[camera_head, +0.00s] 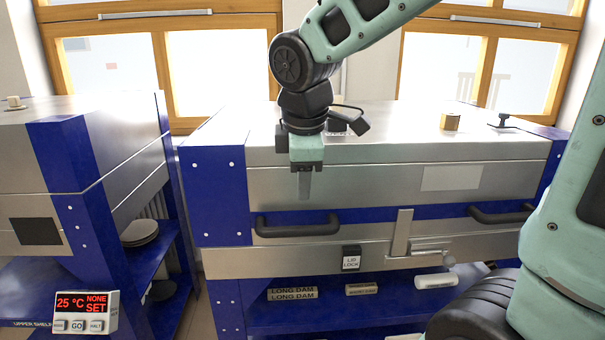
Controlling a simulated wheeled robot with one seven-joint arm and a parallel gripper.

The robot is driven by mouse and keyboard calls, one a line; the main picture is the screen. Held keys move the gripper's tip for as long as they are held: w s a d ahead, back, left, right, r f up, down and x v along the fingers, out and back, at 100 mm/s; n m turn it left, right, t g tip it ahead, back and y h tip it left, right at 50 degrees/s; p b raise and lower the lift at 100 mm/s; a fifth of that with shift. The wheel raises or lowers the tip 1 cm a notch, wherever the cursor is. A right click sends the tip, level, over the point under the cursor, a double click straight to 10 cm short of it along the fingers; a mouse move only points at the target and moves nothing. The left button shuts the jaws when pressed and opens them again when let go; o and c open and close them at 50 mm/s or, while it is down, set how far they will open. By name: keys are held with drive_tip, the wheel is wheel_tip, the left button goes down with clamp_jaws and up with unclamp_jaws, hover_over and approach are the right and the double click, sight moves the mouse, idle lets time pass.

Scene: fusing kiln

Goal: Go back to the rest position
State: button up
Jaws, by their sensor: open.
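My gripper (305,186) hangs from my arm in the upper middle of the head view, with its fingers pointing down. It is in front of the closed lid of the blue and silver kiln (370,180). The fingers line up edge-on in this view, and nothing shows held between them. It appears above and apart from the left black lid handle (297,227); the exact gap to the lid front cannot be told.
A second kiln (85,150) stands at the left with a red-lit controller (87,312). A latch (402,235) and a lid lock box (351,258) sit on the kiln front. Labelled dams (292,294) lie on the shelf below. A small tan block (450,121) stands on the lid.

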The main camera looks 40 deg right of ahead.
drive_tip(key=s+a+f+m+g+y+p, duration=0.1)
drive_tip(key=s+a+p, duration=0.3)
drive_tip(key=s+a, duration=0.4)
drive_tip(key=s+a+f+m+g+y+p, duration=0.1)
drive_tip(key=s+a+f+m+g+p, duration=0.1)
drive_tip(key=s+a, duration=0.7)
drive_tip(key=shift+s+a+f+m+y+p, duration=0.3)
drive_tip(key=shift+a+f+y+p, duration=0.1)
drive_tip(key=shift+a+f+p, duration=0.6)
drive_tip(key=shift+w+a+r, duration=0.1)
drive_tip(key=shift+a+r, duration=0.05)
drive_tip(key=shift+c, duration=1)
